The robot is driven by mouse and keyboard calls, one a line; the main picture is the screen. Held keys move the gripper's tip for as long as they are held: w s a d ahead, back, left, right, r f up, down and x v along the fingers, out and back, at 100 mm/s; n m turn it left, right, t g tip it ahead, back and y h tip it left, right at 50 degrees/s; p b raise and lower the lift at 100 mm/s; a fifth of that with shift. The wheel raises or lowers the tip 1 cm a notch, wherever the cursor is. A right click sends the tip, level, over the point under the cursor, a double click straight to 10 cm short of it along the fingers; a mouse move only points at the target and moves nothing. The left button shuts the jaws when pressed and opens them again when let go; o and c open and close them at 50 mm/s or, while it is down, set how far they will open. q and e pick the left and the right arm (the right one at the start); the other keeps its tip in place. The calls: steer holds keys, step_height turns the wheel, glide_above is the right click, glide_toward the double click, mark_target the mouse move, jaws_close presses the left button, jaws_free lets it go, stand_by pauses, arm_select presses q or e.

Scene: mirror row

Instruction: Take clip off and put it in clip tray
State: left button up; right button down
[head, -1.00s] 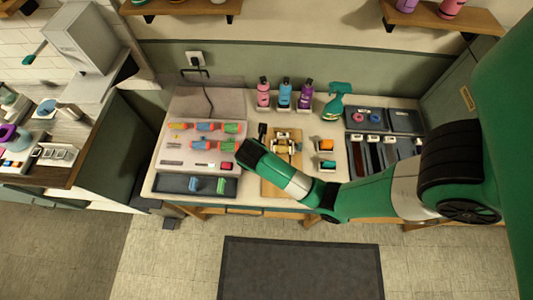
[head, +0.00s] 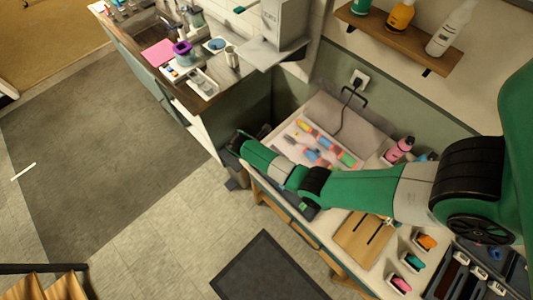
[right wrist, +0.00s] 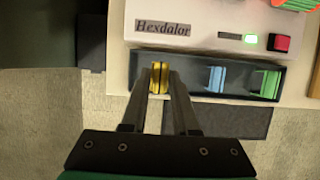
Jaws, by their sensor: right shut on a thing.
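My right gripper (right wrist: 160,80) is shut on a yellow clip (right wrist: 159,77). In the right wrist view it is over the left end of the long dark clip tray (right wrist: 240,80). A blue clip (right wrist: 215,78) and a green clip (right wrist: 266,84) are in the tray to the right. I cannot tell whether the yellow clip touches the tray floor. In the head view my right arm reaches across the bench to the left, and its gripper end (head: 239,141) hides what it holds. My left gripper is not in view.
Open floor lies in front.

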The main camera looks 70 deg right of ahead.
steer(key=shift+s+f, duration=0.1)
steer(key=shift+s, duration=0.05)
step_height(320, 180, down, 5)
steer(key=b, duration=0.5)
steer(key=shift+f+b, duration=0.55)
steer(key=shift+f, duration=0.05)
steer(key=shift+f, duration=0.2)
stand_by(0.5)
steer(key=shift+c, duration=1.4)
jaws_free()
